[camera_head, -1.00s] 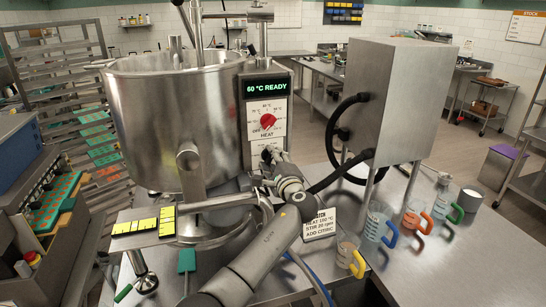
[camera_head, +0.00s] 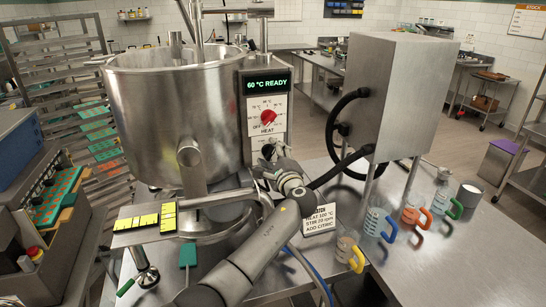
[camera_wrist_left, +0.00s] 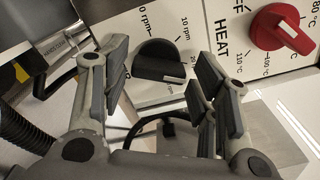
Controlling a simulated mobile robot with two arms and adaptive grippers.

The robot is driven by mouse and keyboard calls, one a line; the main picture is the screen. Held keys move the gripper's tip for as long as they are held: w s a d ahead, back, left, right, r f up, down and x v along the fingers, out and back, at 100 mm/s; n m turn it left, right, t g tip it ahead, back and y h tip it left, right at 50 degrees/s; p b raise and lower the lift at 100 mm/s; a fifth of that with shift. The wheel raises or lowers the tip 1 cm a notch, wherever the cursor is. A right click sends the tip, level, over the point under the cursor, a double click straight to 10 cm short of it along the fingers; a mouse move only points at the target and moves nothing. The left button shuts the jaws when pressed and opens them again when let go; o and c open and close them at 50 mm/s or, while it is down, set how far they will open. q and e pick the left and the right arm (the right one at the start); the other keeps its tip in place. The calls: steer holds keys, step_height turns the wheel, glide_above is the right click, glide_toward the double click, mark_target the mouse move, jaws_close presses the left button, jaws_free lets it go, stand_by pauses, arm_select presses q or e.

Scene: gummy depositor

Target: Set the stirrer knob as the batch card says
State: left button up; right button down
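The stirrer knob (camera_wrist_left: 160,62) is black with a pale mark and sits on a white dial marked in rpm. In the left wrist view it lies between the spread fingers of my left gripper (camera_wrist_left: 163,58), with gaps on both sides. In the head view the left gripper (camera_head: 270,165) is just in front of the lower panel, where the dark knob (camera_head: 268,150) partly shows. The batch card (camera_head: 319,218) stands beside my left arm; it reads heat 100 °C, a stir line in rpm whose number is hard to read, and add citric. My right gripper is not in view.
The red heat knob (camera_head: 268,117) is above the stirrer dial, below a display (camera_head: 266,85) reading 60 °C READY. The steel kettle (camera_head: 170,125) is left of the panel. Several handled jugs (camera_head: 376,222) stand at right on the steel table (camera_head: 450,265).

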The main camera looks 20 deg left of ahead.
arm_select(q)
steer(key=shift+f, duration=0.1)
steer(key=v, duration=1.2)
